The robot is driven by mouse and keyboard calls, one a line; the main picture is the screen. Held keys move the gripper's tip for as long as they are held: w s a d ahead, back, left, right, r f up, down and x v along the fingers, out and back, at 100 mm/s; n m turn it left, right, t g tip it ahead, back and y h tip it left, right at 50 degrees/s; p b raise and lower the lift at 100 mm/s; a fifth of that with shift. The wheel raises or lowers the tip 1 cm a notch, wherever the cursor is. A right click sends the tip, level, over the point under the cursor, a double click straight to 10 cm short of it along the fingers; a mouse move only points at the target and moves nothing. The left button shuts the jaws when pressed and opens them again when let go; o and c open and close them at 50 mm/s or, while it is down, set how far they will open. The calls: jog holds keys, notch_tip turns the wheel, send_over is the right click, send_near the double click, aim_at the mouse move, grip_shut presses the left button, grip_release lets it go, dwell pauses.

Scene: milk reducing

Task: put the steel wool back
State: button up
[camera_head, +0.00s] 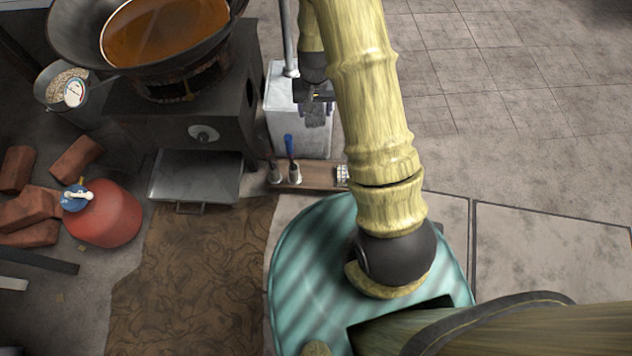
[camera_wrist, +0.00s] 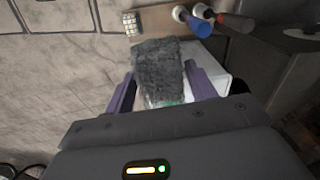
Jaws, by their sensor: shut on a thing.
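The steel wool (camera_wrist: 160,70) is a dark grey, rough block held between the two purple-grey fingers of my gripper (camera_wrist: 163,84) in the wrist view. It also shows as a small grey piece (camera_head: 315,117) below my gripper (camera_head: 314,97) in the head view. My gripper is shut on it, in front of or above the white box (camera_head: 297,130); I cannot tell the exact gap. A brown wooden board (camera_head: 314,177) lies by the foot of the box. The board also shows in the wrist view (camera_wrist: 158,19).
On the board are a blue-handled tool (camera_head: 290,147), another upright tool (camera_head: 272,172) and a small white gridded thing (camera_head: 342,174). A black stove (camera_head: 215,110) with a wok of brown liquid (camera_head: 165,30) stands left. Tiled floor right is clear.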

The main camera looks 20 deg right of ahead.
jog(key=m+b, duration=0.1)
jog(key=b, duration=0.6)
send_over(316, 176)
notch_tip(316, 176, down, 10)
notch_tip(316, 176, down, 24)
jog(key=b, duration=1.3)
jog(key=shift+r+b, duration=0.1)
jog(key=shift+b, duration=0.3)
notch_tip(316, 176, down, 4)
jog(key=b, duration=0.3)
jog(key=shift+f, duration=0.2)
jog(key=shift+r, duration=0.1)
